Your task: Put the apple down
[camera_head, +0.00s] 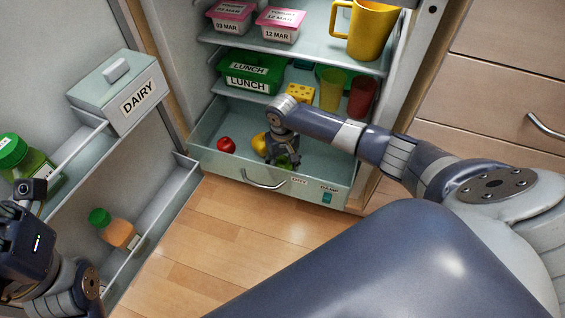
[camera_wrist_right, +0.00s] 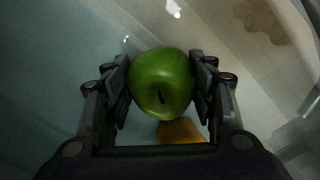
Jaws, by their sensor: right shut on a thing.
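A green apple (camera_wrist_right: 162,84) is between the two fingers of my right gripper (camera_wrist_right: 161,92), which is shut on it. In the head view my right gripper (camera_head: 283,158) points down into the open fridge drawer (camera_head: 222,173), and only a bit of the apple shows green below the fingers. A yellow fruit (camera_head: 259,144) lies in the drawer beside the gripper, and it also shows partly behind the apple in the wrist view (camera_wrist_right: 181,131). My left arm's end (camera_head: 30,240) is at the lower left; its fingers cannot be made out.
A red round fruit or vegetable (camera_head: 226,145) lies at the drawer's left. Above are a green lunch box (camera_head: 247,84), cheese (camera_head: 299,92), cups (camera_head: 332,90) and a yellow jug (camera_head: 364,30). The open fridge door (camera_head: 60,60) stands left. The drawer's right part looks clear.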

